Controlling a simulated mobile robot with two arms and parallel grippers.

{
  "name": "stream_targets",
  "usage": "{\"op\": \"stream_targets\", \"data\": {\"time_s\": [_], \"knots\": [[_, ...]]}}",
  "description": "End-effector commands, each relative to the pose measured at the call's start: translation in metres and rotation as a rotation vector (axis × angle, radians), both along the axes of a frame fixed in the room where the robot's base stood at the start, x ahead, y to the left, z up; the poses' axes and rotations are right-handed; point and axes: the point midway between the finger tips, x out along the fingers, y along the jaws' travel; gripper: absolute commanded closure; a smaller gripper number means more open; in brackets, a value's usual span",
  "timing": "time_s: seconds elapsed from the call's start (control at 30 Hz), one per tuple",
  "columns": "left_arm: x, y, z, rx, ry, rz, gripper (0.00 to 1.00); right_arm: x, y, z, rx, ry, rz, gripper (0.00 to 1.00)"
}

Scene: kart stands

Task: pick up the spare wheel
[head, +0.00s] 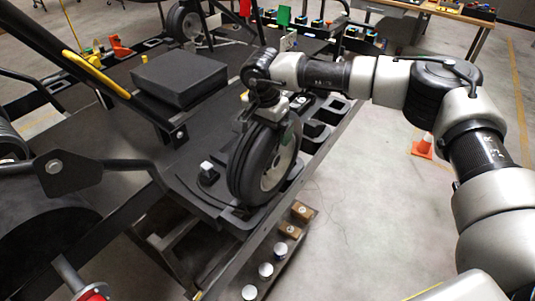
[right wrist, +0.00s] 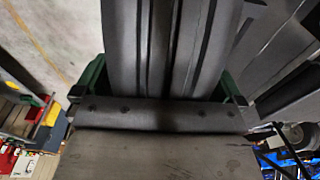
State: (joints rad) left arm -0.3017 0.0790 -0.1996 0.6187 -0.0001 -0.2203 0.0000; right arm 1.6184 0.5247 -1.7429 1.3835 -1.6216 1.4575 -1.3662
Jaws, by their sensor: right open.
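The spare wheel (head: 272,165), a black tyre with a light grey rim, stands upright near the right edge of the dark kart stand (head: 140,165). My right gripper (head: 267,120) is over the top of the wheel and points down. In the right wrist view the grooved tread of the wheel (right wrist: 170,50) fills the space between the two green fingers. The fingers are open, one on each side of the tyre. I cannot tell whether either finger touches it. My left gripper is not in view.
A black padded block (head: 180,78) lies on the stand left of the wheel. Another wheel (head: 184,22) stands farther back. Brown blocks and white-topped cylinders (head: 265,271) sit below the stand's right edge. An orange cone (head: 422,146) stands on open floor.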

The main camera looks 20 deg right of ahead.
Motion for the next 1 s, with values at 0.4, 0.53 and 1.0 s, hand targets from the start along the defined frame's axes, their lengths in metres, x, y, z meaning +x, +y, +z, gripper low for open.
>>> {"op": "stream_targets", "data": {"time_s": [0.4, 0.53, 1.0], "knots": [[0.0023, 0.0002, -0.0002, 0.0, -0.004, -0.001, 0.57, 0.0001, 0.0002, 0.0005, 0.001, -0.001, 0.0, 0.47], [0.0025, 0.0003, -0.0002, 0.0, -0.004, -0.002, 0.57, 0.0001, 0.0002, 0.0006, 0.001, -0.001, 0.0, 0.67], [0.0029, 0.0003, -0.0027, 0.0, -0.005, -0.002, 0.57, 0.002, 0.0006, 0.0088, 0.004, -0.01, -0.001, 0.83]]}}
